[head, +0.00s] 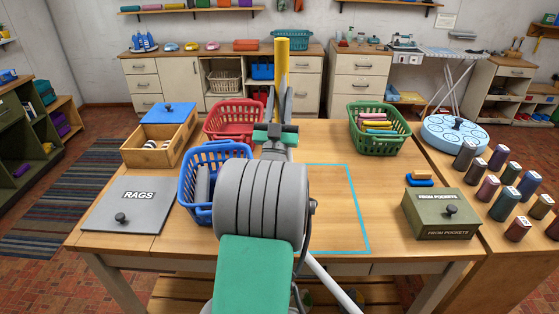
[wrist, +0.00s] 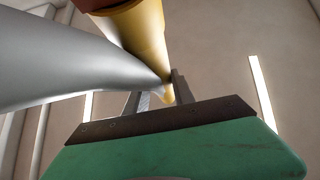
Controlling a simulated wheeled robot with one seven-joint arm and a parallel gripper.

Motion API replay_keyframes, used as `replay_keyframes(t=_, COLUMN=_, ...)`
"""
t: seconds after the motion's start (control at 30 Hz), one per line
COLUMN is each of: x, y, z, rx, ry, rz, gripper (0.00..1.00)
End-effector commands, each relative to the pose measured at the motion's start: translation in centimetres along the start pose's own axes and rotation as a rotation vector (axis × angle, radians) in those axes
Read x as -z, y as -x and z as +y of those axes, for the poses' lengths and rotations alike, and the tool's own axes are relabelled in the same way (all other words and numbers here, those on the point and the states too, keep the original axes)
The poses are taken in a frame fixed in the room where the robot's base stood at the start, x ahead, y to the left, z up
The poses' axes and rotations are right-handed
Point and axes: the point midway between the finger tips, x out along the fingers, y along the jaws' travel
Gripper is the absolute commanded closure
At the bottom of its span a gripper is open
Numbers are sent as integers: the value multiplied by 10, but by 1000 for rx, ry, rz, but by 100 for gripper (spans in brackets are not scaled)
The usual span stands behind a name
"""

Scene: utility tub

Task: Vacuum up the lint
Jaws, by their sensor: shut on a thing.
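My gripper (wrist: 158,92) points upward over the table and is shut on a yellow tube (wrist: 140,30). The tube also stands upright in the head view (head: 282,62). A grey tapered part (wrist: 70,70) meets the yellow tube at the fingers, and a dark red part shows at the tube's far end in the wrist view. This looks like the vacuum, but I cannot tell for sure. I make out no lint in either view. My arm hides the middle of the table, including part of the cyan outlined area (head: 352,212).
On the table (head: 310,130) stand a blue basket (head: 196,212), red basket (head: 225,130), green basket (head: 380,143), wooden box (head: 140,157), RAGS lid (head: 125,212) and FROM POCKETS box (head: 440,215). Several spools (head: 508,200) stand right. The outlined area's visible right part is bare.

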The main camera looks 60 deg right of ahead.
Motion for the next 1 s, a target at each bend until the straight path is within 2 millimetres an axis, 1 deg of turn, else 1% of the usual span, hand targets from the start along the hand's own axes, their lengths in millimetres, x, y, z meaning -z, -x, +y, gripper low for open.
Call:
replay_keyframes(t=0.03, x=-12, y=13, z=0, rx=0, ry=0, rz=2, gripper=100)
replay_keyframes(t=0.17, x=-34, y=34, z=0, rx=0, ry=0, rz=2, gripper=100)
replay_keyframes(t=0.23, x=-49, y=49, z=0, rx=0, ry=0, rz=2, gripper=100)
replay_keyframes(t=0.4, x=-94, y=95, z=0, rx=0, ry=0, rz=2, gripper=100)
replay_keyframes(t=0.5, x=-111, y=111, z=0, rx=0, ry=0, rz=3, gripper=100)
replay_keyframes(t=0.6, x=-119, y=119, z=0, rx=0, ry=0, rz=4, gripper=100)
replay_keyframes(t=0.83, x=-122, y=122, z=0, rx=0, ry=0, rz=3, gripper=100)
replay_keyframes(t=1.0, x=-131, y=131, z=0, rx=0, ry=0, rz=2, gripper=100)
